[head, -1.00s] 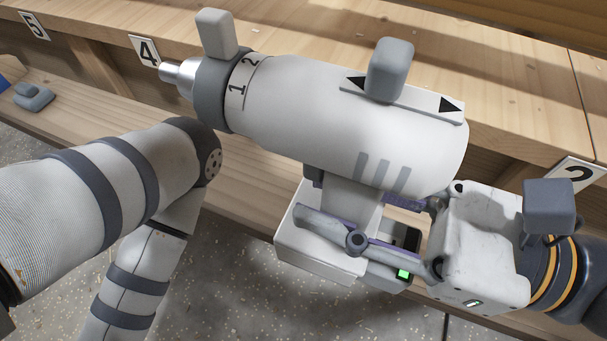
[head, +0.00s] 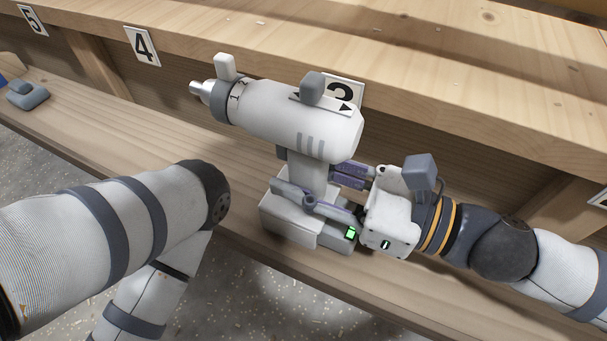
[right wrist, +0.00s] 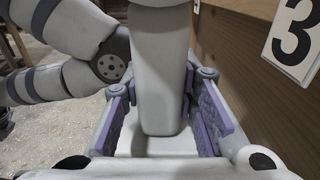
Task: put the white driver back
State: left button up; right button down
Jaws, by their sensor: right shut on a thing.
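The white driver (head: 290,128) is upright in the head view, its silver nose pointing left and its battery base (head: 290,222) down. My right gripper (head: 312,185) comes in from the right and is shut around the driver's handle, just above the base. In the right wrist view the handle (right wrist: 158,70) stands between the two purple-padded fingers. The driver is in front of the number 3 label (head: 346,92), over the lower wooden ledge (head: 190,140). I cannot tell whether its base touches the ledge. My left gripper is out of view.
The upper bench edge runs behind the driver, with a number 4 label (head: 143,46) and a number 5 label (head: 33,20). A grey-blue object (head: 27,95) lies on the ledge at far left. The ledge between it and the driver is clear. My left arm is at lower left.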

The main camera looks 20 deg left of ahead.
jog(key=shift+r, duration=0.25)
jog(key=shift+f, duration=0.1)
jog(key=c, duration=1.3)
grip_release()
jog(key=shift+f, duration=0.15)
jog(key=shift+r, duration=0.25)
jog(key=d+p, duration=0.1)
jog(key=d, duration=1.1)
jog(key=shift+s, duration=0.2)
